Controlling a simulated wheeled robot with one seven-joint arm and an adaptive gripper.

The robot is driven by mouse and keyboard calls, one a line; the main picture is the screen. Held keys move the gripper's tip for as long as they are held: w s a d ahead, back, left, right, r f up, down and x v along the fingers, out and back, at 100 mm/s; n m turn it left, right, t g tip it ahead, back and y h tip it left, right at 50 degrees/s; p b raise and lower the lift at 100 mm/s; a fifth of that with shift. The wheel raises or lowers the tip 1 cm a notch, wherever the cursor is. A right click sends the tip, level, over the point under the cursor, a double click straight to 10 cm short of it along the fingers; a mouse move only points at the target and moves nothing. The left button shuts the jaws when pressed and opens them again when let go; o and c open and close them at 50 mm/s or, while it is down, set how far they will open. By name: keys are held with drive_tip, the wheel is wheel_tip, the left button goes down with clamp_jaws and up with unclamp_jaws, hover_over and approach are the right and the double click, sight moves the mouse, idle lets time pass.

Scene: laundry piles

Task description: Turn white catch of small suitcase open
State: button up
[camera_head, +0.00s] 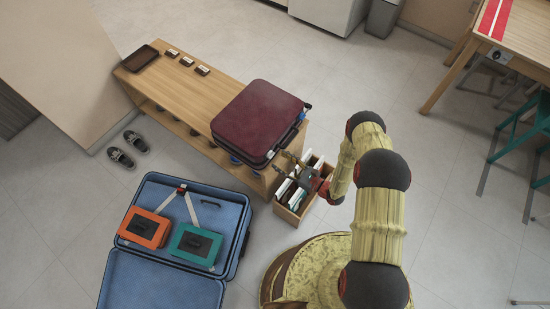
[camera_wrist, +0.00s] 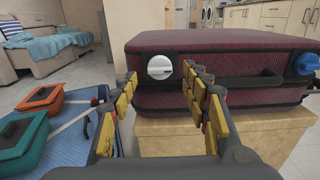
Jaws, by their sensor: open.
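The small suitcase (camera_head: 258,122) is dark red and lies shut on the right end of a wooden bench. In the wrist view its front (camera_wrist: 225,62) faces me. The white catch (camera_wrist: 159,67) is a round knob at the left of that front, with a ridge lying about level across it. A blue catch (camera_wrist: 306,64) is at the right, and a dark handle (camera_wrist: 252,81) is between them. My gripper (camera_wrist: 160,85) is open and empty, its two fingers on either side of the white catch in the picture. In the head view my gripper (camera_head: 291,170) is beside the suitcase's front corner. I cannot tell whether it touches.
The wooden bench (camera_head: 190,88) also bears a dark tray (camera_head: 142,59) and small dark boxes. A crate (camera_head: 293,213) with upright items stands by its right end. An open blue suitcase (camera_head: 165,279) lies on the floor, with an orange box (camera_head: 144,228) and green box (camera_head: 195,246).

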sight(271, 155)
drive_tip(key=shift+b+x, duration=0.3)
drive_tip(key=shift+x, duration=1.6)
drive_tip(key=shift+c, duration=0.3)
drive_tip(key=c, duration=1.1)
drive_tip(key=shift+n, duration=0.3)
drive_tip(key=shift+s+f+n+b, duration=0.1)
drive_tip(key=shift+n+b, duration=1)
drive_tip(key=shift+n, duration=3.2)
drive_tip(key=shift+s+f+n+b, duration=0.1)
drive_tip(key=shift+n+b, duration=0.95)
drive_tip(key=shift+n, duration=3.25)
